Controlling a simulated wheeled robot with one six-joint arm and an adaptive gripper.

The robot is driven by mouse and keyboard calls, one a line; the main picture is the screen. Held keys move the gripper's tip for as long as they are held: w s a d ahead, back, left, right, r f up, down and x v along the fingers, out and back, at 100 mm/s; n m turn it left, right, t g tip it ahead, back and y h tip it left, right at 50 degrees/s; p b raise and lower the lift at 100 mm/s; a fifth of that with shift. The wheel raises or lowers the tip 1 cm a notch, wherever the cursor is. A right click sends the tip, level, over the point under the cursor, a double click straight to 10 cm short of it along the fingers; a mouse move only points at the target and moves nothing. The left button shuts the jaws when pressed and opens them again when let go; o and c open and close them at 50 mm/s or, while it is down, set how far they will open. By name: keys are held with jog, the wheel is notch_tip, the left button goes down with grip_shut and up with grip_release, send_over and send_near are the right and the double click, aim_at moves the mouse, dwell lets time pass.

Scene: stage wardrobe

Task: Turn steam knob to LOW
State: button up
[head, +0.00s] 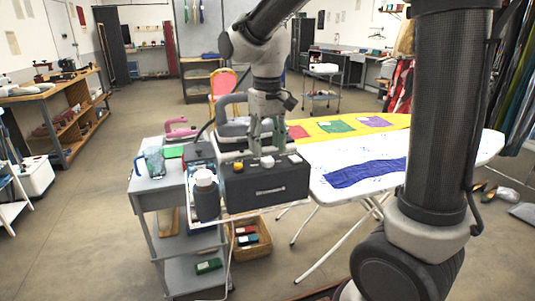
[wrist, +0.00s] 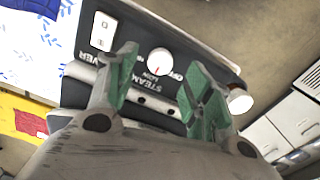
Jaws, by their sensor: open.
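The steam knob (wrist: 160,61) is a round white dial with a small red mark. It sits on the dark panel of the steam station (wrist: 210,50), beside upside-down lettering that includes STEAM and OFF. In the head view the station (head: 268,190) is a dark grey box, with the white knob (head: 267,161) on top. My gripper (head: 266,148) points down just above this knob. In the wrist view my gripper (wrist: 160,68) is open, its green-padded fingers on either side of the knob. I cannot tell whether they touch it. The pointer's exact setting is too small to read.
A yellow button (head: 238,166) and a white-capped bottle (head: 206,195) are left of my gripper. A white switch (wrist: 103,31) is on the panel. The ironing board (head: 330,155) with cloths lies to the right. A grey cart (head: 160,193) stands left.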

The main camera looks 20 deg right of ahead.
aim_at(266, 159)
notch_tip(266, 159, up, 8)
jog(key=shift+r, duration=0.25)
jog(key=s+d+f+m+t, duration=0.1)
jog(key=s+d+f+t, duration=0.1)
jog(key=s+d, duration=0.5)
jog(key=s+d+f+m+t, duration=0.1)
jog(key=s+d+f+t, duration=0.1)
jog(key=s+d, duration=0.6)
jog(key=shift+s+f, duration=0.25)
jog(key=shift+s, duration=1.8)
jog(key=shift+c, duration=0.2)
